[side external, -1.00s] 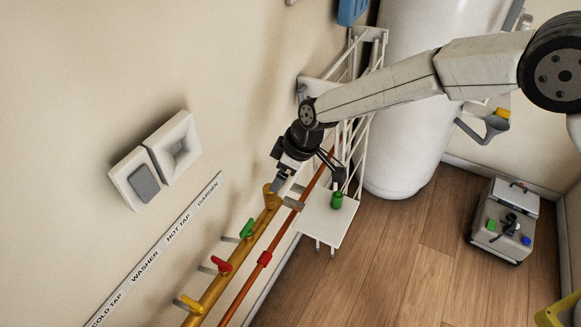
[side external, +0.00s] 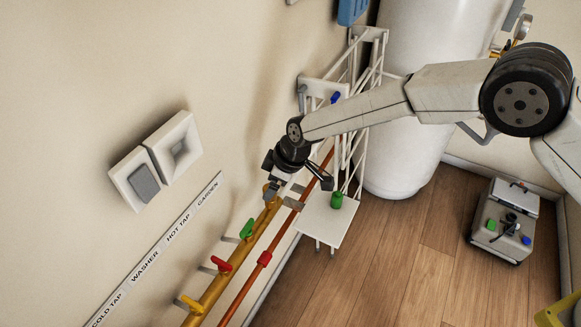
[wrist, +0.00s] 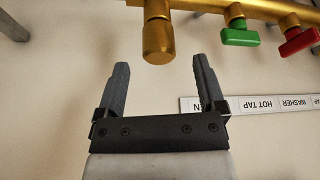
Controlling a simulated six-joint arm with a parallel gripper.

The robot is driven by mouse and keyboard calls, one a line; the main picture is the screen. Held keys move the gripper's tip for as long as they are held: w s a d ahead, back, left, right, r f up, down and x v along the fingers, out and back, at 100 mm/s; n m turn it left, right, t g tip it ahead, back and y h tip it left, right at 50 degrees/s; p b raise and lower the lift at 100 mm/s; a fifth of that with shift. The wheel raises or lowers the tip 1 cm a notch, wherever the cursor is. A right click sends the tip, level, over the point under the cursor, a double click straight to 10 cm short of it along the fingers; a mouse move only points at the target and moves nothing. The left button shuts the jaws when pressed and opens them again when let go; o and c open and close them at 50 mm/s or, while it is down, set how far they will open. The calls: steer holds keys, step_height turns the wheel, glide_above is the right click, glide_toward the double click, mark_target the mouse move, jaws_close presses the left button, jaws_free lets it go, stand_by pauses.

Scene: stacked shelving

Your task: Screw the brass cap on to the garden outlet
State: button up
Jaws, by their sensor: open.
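The brass cap (wrist: 158,44) shows in the wrist view as a wide, rounded cylinder at the end of the garden outlet (wrist: 156,9), a short stub off the brass pipe. It appears in line with the stub; no thread shows, so I cannot tell how tight it is. My gripper (wrist: 161,62) is open, with one finger to each side of the cap's free end and visible gaps between. In the side view my gripper (side external: 272,187) is at the upper end of the brass pipe (side external: 224,277) and partly hides the cap.
Green (side external: 247,229), red (side external: 222,265) and yellow (side external: 191,304) tap handles line the pipe. A copper pipe (side external: 250,281) runs beside it. A white shelf (side external: 322,224) with a green cylinder (side external: 337,200) stands close to the right of my gripper. The label strip (side external: 160,248) is on the wall.

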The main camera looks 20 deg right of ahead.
steer(key=shift+x, duration=1.5)
steer(key=c, duration=1.2)
steer(key=o, duration=0.9)
steer(key=shift+c, duration=0.2)
steer(key=shift+n, duration=0.4)
